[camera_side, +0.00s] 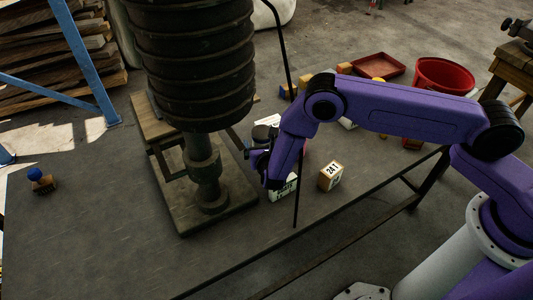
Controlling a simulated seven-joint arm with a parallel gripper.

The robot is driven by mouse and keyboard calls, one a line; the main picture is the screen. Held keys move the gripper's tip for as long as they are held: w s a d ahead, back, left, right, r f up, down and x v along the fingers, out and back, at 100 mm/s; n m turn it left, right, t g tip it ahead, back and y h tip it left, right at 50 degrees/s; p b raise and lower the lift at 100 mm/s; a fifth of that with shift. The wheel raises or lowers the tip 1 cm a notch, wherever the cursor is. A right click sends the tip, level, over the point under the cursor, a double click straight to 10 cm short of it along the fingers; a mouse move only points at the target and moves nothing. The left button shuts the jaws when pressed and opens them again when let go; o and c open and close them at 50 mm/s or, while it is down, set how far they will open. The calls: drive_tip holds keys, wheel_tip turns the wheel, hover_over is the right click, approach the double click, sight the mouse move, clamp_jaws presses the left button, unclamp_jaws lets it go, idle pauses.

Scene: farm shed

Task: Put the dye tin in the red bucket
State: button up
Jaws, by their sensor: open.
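The red bucket (455,88) stands at the far right end of the table, upright, with its open mouth showing. My gripper (260,166) is low over the middle of the table, beside the dark post; its fingers are small, dark and partly hidden by my wrist. A small dark-topped, round item (261,132) shows just behind my gripper and may be the dye tin, but my arm hides part of it and I cannot be sure. I see nothing held in the jaws.
A block marked 241 (330,176) and a white-and-green box (284,188) stand close to my gripper. A large ribbed dark column (195,70) on a base plate (205,221) blocks the left. A red tray (378,66) lies behind my arm. A blue-knobbed stamp (40,181) sits far left.

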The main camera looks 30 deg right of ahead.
drive_tip(key=v, duration=0.7)
drive_tip(key=shift+s, duration=0.2)
drive_tip(key=shift+r, duration=0.1)
drive_tip(key=s+d+r+m+g+h, duration=0.1)
drive_tip(key=s+d+r+m+g, duration=0.3)
drive_tip(key=r, duration=0.4)
drive_tip(key=s+d+r+m+g+h, duration=0.1)
drive_tip(key=s+d+r+m+g, duration=0.1)
drive_tip(key=s+d+r+m, duration=0.35)
drive_tip(key=s+d+r+m+g+y, duration=0.2)
drive_tip(key=s+d+r+m, duration=0.1)
drive_tip(key=s, duration=0.4)
drive_tip(key=s+d+r+m+g+y, duration=0.2)
drive_tip(key=s+d+r+m+y, duration=0.1)
drive_tip(key=s, duration=0.5)
drive_tip(key=s+d+r+m+g+y, duration=0.2)
drive_tip(key=s+r, duration=0.3)
drive_tip(key=s, duration=0.3)
drive_tip(key=shift+s+d+m, duration=0.2)
drive_tip(key=shift+d+m, duration=0.45)
